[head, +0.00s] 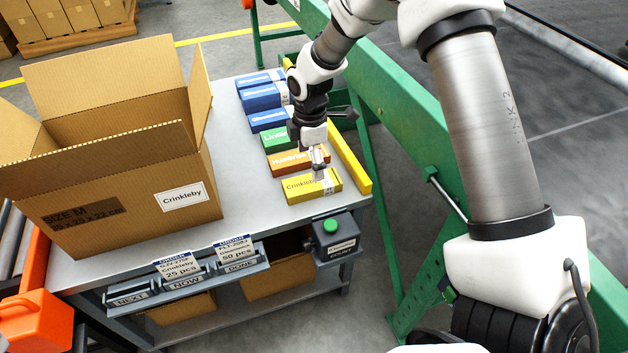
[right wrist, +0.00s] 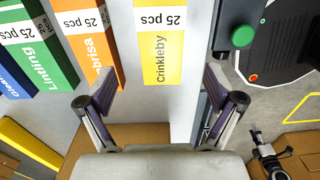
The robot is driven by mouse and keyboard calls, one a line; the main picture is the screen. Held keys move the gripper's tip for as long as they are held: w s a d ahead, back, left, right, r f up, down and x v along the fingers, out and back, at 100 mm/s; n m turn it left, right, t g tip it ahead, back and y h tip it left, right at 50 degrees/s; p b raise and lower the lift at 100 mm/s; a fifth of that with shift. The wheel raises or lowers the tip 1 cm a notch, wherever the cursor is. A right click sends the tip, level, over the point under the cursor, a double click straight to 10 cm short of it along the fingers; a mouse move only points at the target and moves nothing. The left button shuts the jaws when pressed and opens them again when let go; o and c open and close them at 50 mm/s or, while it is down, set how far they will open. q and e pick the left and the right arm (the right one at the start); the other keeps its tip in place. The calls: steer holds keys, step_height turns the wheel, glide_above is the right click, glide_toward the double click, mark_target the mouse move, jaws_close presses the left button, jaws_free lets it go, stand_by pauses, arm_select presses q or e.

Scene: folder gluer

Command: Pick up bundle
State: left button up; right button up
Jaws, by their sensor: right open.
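A yellow Crinkleby bundle (head: 300,187) lies at the near end of a row of bundles on the grey table's right side. My right gripper (head: 319,169) is directly over it, pointing down, and hides part of it. In the right wrist view the yellow bundle (right wrist: 160,50), marked 25 pcs, lies ahead of the open, empty fingers (right wrist: 165,103), between their lines. Whether a fingertip touches it I cannot tell. Behind it lie an orange bundle (head: 290,162), a green one (head: 272,139) and several blue ones (head: 262,97). My left gripper is not in view.
An open carton (head: 120,200) labelled Crinkleby stands on the table's left. Order cards (head: 178,264) hang at the front edge beside a box with a green button (head: 330,226). A yellow bar (head: 349,160) and green machine frame (head: 400,130) border the right side.

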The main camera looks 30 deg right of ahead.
mark_target(310, 183)
step_height(310, 183, down, 7)
steer(key=shift+a+b, duration=0.15)
steer(key=shift+b, duration=0.45)
steer(key=c, duration=1.3)
